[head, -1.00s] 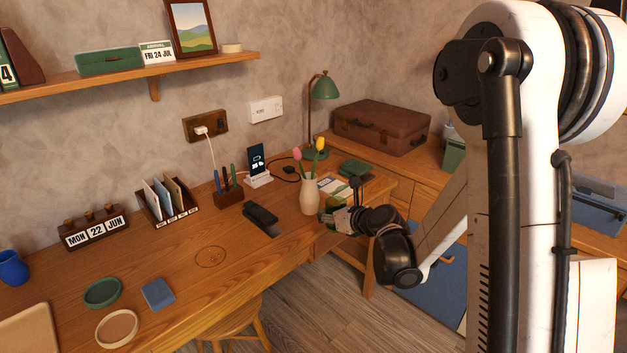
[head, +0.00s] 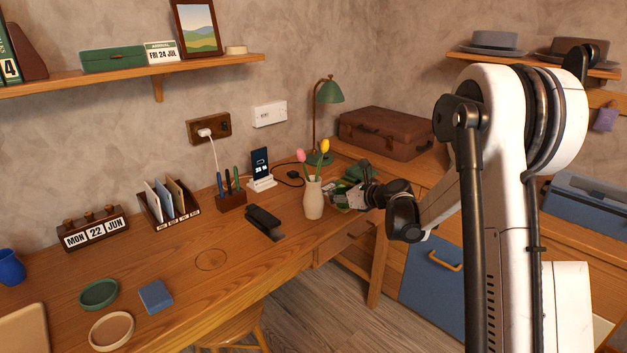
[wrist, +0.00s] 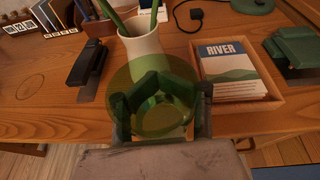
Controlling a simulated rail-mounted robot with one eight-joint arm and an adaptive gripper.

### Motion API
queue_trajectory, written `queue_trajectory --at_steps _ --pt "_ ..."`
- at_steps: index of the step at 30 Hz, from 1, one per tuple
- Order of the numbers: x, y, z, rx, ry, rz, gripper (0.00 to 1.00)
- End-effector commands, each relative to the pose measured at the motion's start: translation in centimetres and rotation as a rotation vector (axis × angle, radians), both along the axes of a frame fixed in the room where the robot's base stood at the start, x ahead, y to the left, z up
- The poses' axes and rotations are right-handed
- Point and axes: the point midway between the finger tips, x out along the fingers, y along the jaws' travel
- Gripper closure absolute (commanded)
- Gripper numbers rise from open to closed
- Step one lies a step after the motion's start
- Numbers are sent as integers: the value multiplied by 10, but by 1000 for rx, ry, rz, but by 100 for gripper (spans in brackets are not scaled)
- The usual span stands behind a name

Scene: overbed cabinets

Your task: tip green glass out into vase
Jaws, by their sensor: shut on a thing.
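The green glass (wrist: 160,118) is see-through and sits in front of my gripper in the wrist view, its round rim facing the camera. My gripper (head: 354,189) is shut on it, with dark fingers showing beside and through the glass. The cream vase (head: 313,199) stands upright on the desk, holding a pink and a yellow tulip. My gripper is just right of it in the head view. In the wrist view the vase (wrist: 143,52) is just beyond the glass, partly hidden by its rim. I cannot tell what the glass contains.
A tray of RIVER cards (wrist: 236,75) lies right of the vase in the wrist view, with a dark green object (wrist: 291,46) beyond it. A black stapler (head: 263,219) and a pen holder (head: 231,200) stand left of the vase.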

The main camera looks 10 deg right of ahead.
Motion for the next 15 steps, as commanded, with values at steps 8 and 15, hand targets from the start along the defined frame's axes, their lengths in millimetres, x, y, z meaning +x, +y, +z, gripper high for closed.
queue_trajectory --at_steps 8,15 --pt "3 4 14 -61 63 4 100" --pt "8 9 40 -154 158 5 100"
